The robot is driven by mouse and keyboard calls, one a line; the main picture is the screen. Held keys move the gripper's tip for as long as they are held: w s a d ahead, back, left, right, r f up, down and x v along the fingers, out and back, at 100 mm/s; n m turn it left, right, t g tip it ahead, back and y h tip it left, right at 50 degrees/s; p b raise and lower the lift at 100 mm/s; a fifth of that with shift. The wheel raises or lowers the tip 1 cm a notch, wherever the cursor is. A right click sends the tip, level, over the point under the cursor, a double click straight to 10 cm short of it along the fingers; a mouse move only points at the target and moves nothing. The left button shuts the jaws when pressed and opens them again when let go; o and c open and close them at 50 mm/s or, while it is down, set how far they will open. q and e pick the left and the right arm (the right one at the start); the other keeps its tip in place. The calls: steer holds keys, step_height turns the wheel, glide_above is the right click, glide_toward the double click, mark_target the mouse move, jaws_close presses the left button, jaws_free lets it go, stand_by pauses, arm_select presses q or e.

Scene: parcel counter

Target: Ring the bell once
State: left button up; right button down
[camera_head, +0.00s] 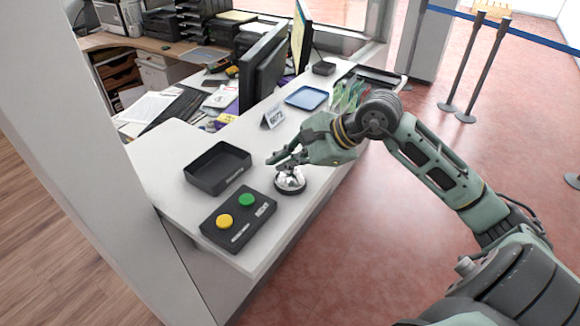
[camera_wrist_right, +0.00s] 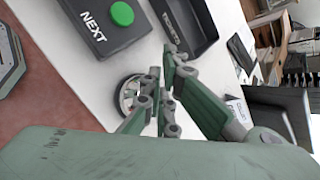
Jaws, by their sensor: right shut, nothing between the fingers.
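The silver bell (camera_head: 290,180) with a dark base stands on the white counter, to the right of the black tray. My right gripper (camera_head: 274,158) is shut and empty, just above the bell in the head view and hiding part of its top. In the right wrist view the bell (camera_wrist_right: 130,92) shows beside the closed fingers (camera_wrist_right: 172,68), partly hidden by them. I cannot tell if the fingers touch it. My left gripper is not in view.
A black button box (camera_head: 238,218) with green and yellow buttons sits at the near counter end. An open black tray (camera_head: 218,168) lies left of the bell. A small sign (camera_head: 272,116), a blue tray (camera_head: 306,97) and monitors (camera_head: 262,65) are farther back.

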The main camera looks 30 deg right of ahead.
steer(key=shift+f, duration=0.1)
stand_by(0.4)
steer(key=shift+r, duration=0.4)
step_height(320, 180, up, 6)
steer(key=shift+f+p, duration=0.1)
steer(key=shift+p, duration=1)
